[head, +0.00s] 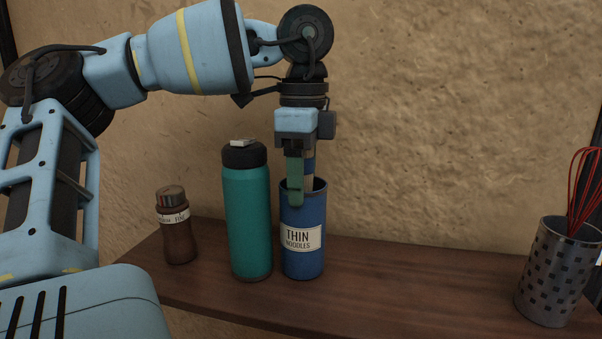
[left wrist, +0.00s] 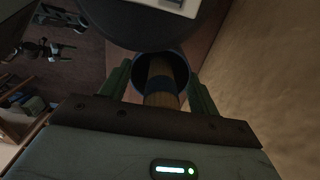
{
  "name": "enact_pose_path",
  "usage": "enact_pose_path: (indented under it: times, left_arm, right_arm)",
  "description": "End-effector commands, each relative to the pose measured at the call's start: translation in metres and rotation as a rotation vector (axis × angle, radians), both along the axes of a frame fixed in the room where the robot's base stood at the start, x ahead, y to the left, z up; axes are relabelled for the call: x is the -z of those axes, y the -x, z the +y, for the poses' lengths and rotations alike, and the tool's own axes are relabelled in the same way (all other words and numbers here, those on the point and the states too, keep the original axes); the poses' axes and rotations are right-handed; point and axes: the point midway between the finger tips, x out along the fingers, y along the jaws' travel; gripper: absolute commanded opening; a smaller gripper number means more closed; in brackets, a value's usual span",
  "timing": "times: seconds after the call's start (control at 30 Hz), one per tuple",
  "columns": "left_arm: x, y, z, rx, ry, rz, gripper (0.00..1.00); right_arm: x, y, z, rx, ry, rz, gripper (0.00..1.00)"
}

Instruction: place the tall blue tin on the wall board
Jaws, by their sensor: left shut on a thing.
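The tall blue tin (head: 302,263), labelled THIN NOODLES, is upright at the wall board (head: 400,290). Its base looks level with the board's top; whether it fully rests there I cannot tell. My left gripper (head: 303,192) points down from above and is shut on the tin near its rim. One green finger shows on the near side; the far finger is hidden in the head view. In the left wrist view both fingers flank the tin's dark opening (left wrist: 181,70), with pale noodles inside. My right gripper is not in view.
A teal bottle (head: 248,220) with a black lid stands close at the tin's left. A brown spice jar (head: 178,235) is farther left. A metal holder (head: 550,275) with a red whisk (head: 588,195) stands far right. The board between tin and holder is clear.

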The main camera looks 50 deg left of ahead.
Motion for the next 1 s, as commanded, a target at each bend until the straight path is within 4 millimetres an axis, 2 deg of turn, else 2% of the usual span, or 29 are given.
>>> enact_pose_path:
  times: [0.37,0.4,0.57,0.87,1.0]
  left_arm:
    - [0.004,0.0,0.0,0.0,-0.001,0.001,0.27]
    - [0.005,0.0,0.0,0.0,0.0,0.001,0.63]
    - [0.004,0.0,0.0,0.0,-0.001,0.001,0.83]
    - [0.003,0.0,0.0,0.0,0.0,0.0,0.83]
    - [-0.008,-0.001,0.0,-0.002,-0.002,-0.001,0.83]
  right_arm:
    - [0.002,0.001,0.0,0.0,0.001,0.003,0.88]
    - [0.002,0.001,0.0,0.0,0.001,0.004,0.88]
    - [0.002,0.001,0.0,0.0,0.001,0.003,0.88]
    - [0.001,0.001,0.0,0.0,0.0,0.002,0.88]
    - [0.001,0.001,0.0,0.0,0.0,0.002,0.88]
